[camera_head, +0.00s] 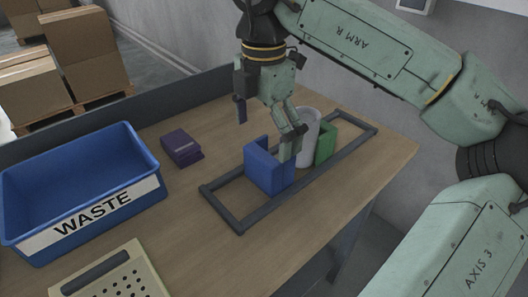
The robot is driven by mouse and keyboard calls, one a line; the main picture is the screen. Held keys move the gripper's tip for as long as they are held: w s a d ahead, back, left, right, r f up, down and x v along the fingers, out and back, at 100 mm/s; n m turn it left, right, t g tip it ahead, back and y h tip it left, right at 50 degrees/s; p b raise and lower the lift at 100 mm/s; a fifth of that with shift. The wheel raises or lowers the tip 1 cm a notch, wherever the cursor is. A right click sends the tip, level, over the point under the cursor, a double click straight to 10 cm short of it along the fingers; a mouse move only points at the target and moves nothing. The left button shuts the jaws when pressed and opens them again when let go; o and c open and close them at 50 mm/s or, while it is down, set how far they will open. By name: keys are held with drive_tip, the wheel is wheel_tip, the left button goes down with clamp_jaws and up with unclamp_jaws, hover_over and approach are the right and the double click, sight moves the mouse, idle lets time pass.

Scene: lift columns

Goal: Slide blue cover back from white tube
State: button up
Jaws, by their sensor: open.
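The blue cover (265,171) stands upright on the table inside a dark rectangular frame, left of the white tube (308,134). The white tube stands upright between the blue cover and a green cover (327,144). My gripper (265,140) is open above and behind the blue cover. One finger reaches down at the cover's right side, between it and the tube; the other finger hangs to the left, above the table. I cannot tell whether the right finger touches the cover. Part of the tube is hidden behind my gripper.
The dark frame (222,210) surrounds the covers on the wooden table (205,256). A blue WASTE bin (146,161) stands at the left, with a small purple block (181,149) beside it. A beige perforated tray (128,274) lies at the front. Boxes stand beyond the table.

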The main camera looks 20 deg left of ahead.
wheel_tip(320, 180, up, 5)
drive_tip(key=shift+r, duration=0.1)
idle(0.7)
